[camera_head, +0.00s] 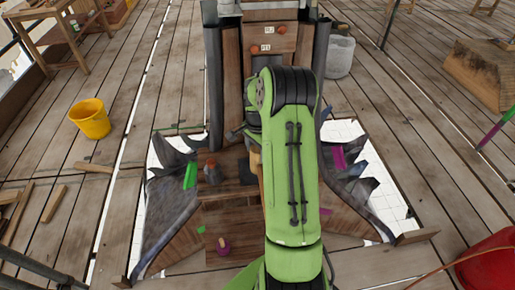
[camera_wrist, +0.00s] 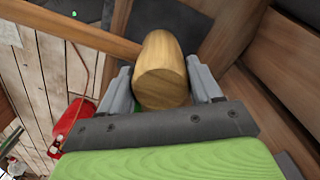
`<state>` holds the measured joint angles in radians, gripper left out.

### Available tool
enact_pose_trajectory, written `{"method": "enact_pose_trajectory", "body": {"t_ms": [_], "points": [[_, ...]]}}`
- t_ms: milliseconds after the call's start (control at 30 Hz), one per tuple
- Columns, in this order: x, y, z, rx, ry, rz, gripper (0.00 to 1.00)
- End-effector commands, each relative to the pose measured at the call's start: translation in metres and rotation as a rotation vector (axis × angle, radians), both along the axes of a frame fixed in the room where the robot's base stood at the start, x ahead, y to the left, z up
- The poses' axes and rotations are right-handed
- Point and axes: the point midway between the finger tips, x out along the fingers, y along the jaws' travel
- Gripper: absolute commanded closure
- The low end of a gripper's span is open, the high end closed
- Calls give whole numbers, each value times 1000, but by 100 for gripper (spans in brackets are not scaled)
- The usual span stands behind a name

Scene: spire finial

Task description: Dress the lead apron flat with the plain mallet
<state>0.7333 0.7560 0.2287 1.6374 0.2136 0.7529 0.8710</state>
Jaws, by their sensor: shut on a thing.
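My gripper (camera_wrist: 162,92) is shut on a pale wooden cylinder, which appears to be part of the plain mallet (camera_wrist: 163,65). Its blunt round end faces the wrist camera, and the rest is hidden. In the head view my green arm covers most of the gripper; a small tan patch (camera_head: 255,160) shows at its left edge. The lead apron is dark grey sheet around the foot of the wooden spire. Its left part (camera_head: 170,212) and right part (camera_head: 352,192) have jagged, raised edges. Its middle is hidden behind my arm. I cannot tell whether the mallet touches the lead.
The wooden spire (camera_head: 230,85) rises at the centre. A yellow bucket (camera_head: 90,119) and a wooden stick-like piece (camera_head: 93,167) lie on the planks at left. A grey bucket (camera_head: 340,56) stands behind, a timber block (camera_head: 480,75) at right, and a red container (camera_head: 488,262) at front right.

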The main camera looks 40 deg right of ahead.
Motion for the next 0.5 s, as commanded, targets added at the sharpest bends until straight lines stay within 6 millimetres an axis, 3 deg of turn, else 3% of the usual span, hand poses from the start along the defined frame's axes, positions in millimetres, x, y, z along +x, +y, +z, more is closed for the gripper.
{"method": "enact_pose_trajectory", "body": {"t_ms": [33,100,500], "points": [[0,0,-10,-1,-1,0,85],[0,0,-6,-1,-1,0,100],[0,0,-4,-1,-1,0,100]]}}
